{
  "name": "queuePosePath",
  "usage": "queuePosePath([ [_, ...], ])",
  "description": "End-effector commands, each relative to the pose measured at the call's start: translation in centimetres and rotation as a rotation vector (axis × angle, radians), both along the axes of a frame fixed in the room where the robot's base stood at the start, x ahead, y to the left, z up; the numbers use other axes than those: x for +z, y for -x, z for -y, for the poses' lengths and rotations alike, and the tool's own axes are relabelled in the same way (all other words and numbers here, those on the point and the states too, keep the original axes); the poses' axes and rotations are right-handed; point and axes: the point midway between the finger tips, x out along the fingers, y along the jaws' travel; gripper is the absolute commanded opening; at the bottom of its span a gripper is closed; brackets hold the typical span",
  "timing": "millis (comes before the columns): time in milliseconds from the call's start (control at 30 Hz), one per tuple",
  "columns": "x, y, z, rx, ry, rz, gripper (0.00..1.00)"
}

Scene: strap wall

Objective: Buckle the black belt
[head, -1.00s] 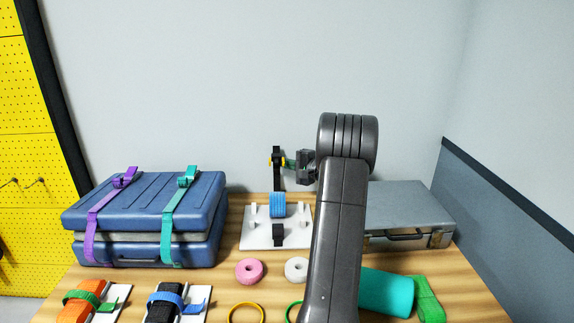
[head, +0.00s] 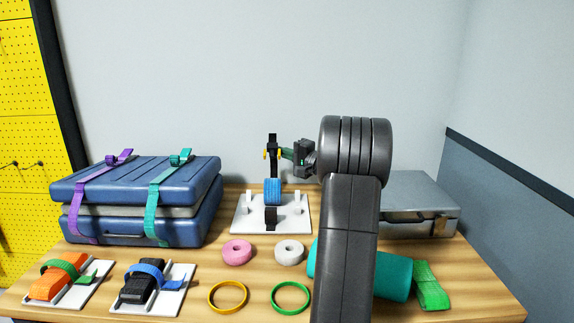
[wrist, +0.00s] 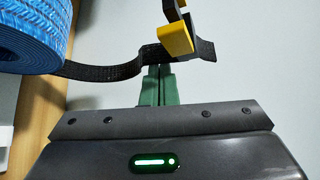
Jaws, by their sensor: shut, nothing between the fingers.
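The black belt (wrist: 105,70) runs from beneath a ribbed blue roll (wrist: 40,30) towards a black buckle frame (wrist: 205,46) with a yellow tab (wrist: 175,39) in the wrist view. In the head view, a black upright part (head: 272,142) with yellow tabs stands above the blue roll (head: 273,191). A lower black piece (head: 270,217) shows at the roll's front. My gripper (wrist: 157,78) is shut, its green fingertips close to the belt beside the yellow tab. Nothing is held; whether the tips touch the belt is unclear. It shows right of the upright part in the head view (head: 288,153).
The roll sits on a white base (head: 243,222) with pegs. A strapped blue case (head: 130,180) stands left and a grey case (head: 415,195) right. Pink (head: 237,252) and white (head: 289,252) rings lie in front. A teal roll (head: 395,277) lies right, partly behind my arm.

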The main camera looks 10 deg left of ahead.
Motion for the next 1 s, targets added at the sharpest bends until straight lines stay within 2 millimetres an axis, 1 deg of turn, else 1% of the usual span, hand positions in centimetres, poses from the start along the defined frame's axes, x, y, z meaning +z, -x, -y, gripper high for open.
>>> queuePosePath([
  [33, -0.4, 0.5, 0.0, 0.001, 0.001, 0.003, 0.00],
  [533, -0.9, 5.5, 1.1, 0.000, 0.001, 0.000, 0.00],
  [733, -1.1, 6.7, 1.3, 0.000, 0.001, 0.000, 0.00],
  [1000, -1.2, 7.3, 1.5, 0.000, 0.000, -0.001, 0.00],
])
